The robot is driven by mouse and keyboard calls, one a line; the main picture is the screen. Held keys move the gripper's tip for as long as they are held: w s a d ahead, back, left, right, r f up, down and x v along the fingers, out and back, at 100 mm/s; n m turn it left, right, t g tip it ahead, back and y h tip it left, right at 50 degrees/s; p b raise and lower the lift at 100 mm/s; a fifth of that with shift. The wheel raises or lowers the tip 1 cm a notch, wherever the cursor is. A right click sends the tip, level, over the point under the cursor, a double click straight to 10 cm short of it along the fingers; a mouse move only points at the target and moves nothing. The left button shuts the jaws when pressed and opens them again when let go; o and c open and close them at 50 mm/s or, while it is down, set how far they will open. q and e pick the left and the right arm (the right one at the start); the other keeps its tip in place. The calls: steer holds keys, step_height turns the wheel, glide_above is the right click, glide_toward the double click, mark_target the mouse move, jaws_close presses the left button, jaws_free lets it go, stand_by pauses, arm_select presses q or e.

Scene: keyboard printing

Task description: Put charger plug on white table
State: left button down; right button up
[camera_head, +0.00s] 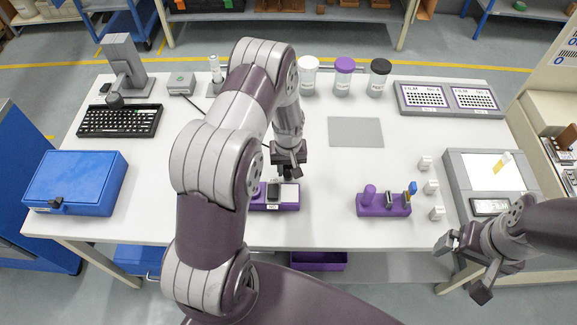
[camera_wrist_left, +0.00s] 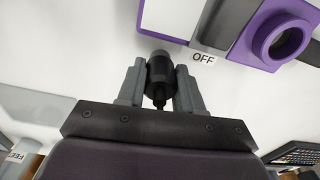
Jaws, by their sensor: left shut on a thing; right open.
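My left gripper (camera_head: 287,170) is shut on a black cylindrical plug, which I take as the charger plug (camera_wrist_left: 160,72). In the left wrist view the plug sits between the two grey fingers, close to a purple and white device (camera_wrist_left: 262,50) labelled OFF with a round hole. In the head view my left gripper is just behind this purple device (camera_head: 262,206), and the plug is mostly hidden. I cannot tell whether the plug touches the white table (camera_head: 325,215). My right gripper (camera_head: 466,267) is open and empty at the table's front right.
A black keyboard (camera_head: 119,121) and a blue box (camera_head: 74,184) are on the left. A purple holder (camera_head: 370,207) with small parts stands right of centre. A grey mat (camera_head: 355,132), several jars (camera_head: 343,80) and film trays (camera_head: 449,112) are farther back. Bare table lies between device and holder.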

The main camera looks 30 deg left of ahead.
arm_select(q)
steer(key=shift+w+f, duration=0.1)
steer(key=shift+f, duration=0.4)
steer(key=shift+f, duration=0.15)
steer(key=c, duration=0.7)
jaws_free()
steer(key=shift+c, duration=0.2)
